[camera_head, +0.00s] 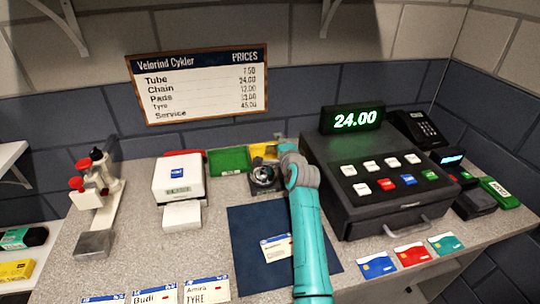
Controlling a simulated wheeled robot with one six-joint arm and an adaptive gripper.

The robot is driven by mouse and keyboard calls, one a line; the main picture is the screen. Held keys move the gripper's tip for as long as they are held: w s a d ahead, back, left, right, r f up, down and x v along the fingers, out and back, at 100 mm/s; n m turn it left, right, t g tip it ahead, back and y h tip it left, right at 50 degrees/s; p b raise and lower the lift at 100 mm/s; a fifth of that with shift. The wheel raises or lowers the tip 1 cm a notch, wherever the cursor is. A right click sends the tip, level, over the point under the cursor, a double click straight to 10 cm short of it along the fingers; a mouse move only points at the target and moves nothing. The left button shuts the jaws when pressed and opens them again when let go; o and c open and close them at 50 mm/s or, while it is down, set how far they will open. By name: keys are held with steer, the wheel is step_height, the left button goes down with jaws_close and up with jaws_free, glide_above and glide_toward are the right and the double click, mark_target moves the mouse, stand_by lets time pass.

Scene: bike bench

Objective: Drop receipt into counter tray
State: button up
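A small white slip with a blue top edge (274,246) lies on a navy mat (250,273); my teal arm covers its right side. I cannot tell whether it is the receipt. A white box with a blue label (179,177), perhaps a printer, stands to the left with a white block (181,217) before it. A green tray-like panel (228,160) lies at the back, with a yellow one (262,150) beside it; I cannot tell which thing is the counter tray. My gripper (264,178) is at the back middle, above the mat's far edge; its fingers are unclear.
A black cash register (375,190) showing 24.00 fills the right. Blue (377,264), red (411,254) and green (445,243) cards lie before it. A card terminal (470,196) stands further right. A red-knobbed stand (92,185) is at left. Name cards (206,291) line the front.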

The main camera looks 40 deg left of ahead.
steer(key=shift+d, duration=0.1)
steer(key=v, duration=1.1)
steer(key=shift+s+d, duration=0.2)
steer(key=shift+s, duration=0.15)
steer(key=shift+d, duration=0.1)
